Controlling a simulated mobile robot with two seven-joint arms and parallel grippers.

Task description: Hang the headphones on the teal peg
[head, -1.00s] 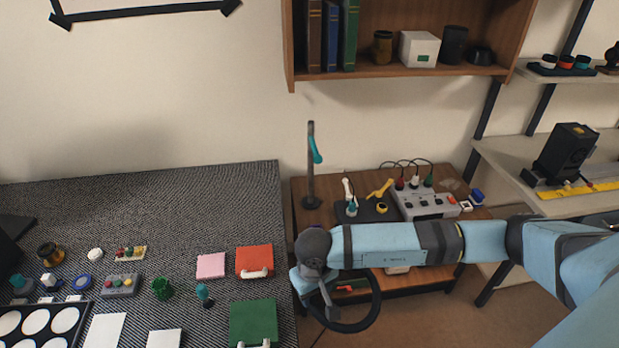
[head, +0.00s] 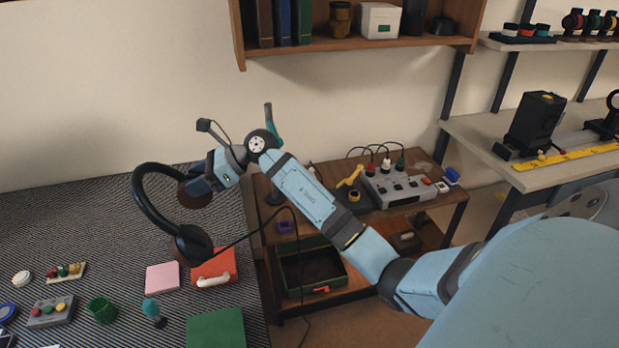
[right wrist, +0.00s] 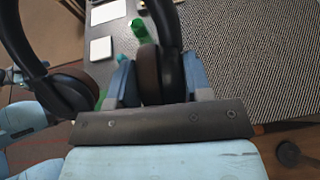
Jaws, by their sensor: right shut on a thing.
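The black headphones with brown ear pads (head: 143,196) hang in the air over the left table in the head view, band toward the left. My right gripper (head: 203,182) is shut on one ear cup. The right wrist view shows that cup (right wrist: 150,75) between the fingers, and the other cup (right wrist: 72,90) free at the left. A thin cable trails from the headphones. The teal peg (head: 273,124) sits on a dark upright stand at the back of the wooden table, right of my gripper. My forearm hides most of the stand. My left gripper is not in view.
The dark woven table (head: 90,225) holds a pink pad (head: 162,277), a red box (head: 214,268), a green cup (head: 102,309) and a green box (head: 216,330). A power strip (head: 398,187) with plugs lies right of the stand. A shelf (head: 350,43) is above.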

